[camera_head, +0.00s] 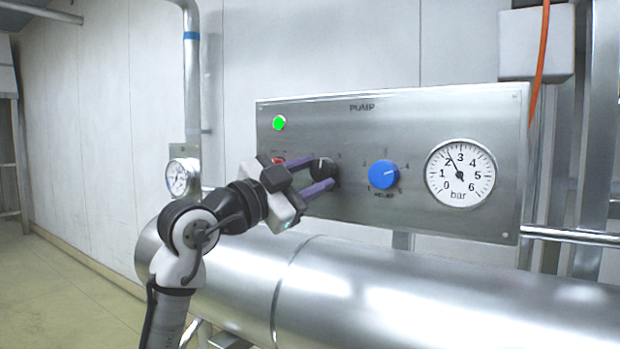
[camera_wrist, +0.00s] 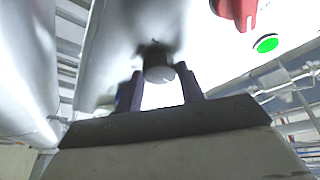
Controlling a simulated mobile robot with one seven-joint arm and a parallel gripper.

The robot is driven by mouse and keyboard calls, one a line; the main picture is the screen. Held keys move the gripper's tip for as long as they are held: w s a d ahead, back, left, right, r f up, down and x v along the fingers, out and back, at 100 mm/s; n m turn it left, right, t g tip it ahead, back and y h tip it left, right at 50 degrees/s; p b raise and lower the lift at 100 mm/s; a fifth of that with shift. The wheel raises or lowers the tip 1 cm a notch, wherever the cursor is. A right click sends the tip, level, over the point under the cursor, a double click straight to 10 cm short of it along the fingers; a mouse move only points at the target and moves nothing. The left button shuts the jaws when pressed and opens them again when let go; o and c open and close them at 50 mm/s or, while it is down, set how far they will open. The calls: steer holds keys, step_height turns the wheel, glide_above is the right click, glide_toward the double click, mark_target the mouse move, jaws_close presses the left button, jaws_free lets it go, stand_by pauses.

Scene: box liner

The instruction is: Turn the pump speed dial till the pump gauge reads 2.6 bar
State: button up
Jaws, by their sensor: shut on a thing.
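The pump panel (camera_head: 300,108) carries a black dial (camera_head: 323,166), which I take to be the speed dial; its label is hidden by my arm. My gripper (camera_head: 322,174) is shut on this dial, one purple finger on each side. The dial also shows in the wrist view (camera_wrist: 157,66), between the fingers. Its pointer mark cannot be made out.
A blue relief dial (camera_head: 383,174) sits just right of my gripper. A red switch (camera_head: 278,160) and a lit green lamp (camera_head: 279,122) are to the left. A smaller gauge (camera_head: 181,178) hangs on the pipe. A large steel cylinder (camera_head: 400,290) runs below the panel.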

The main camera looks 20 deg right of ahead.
stand_by(0.5)
steer(key=o, duration=1)
steer(key=shift+a, duration=0.1)
steer(key=b+v, duration=0.4)
steer(key=v, duration=0.9)
steer(key=shift+a, duration=0.3)
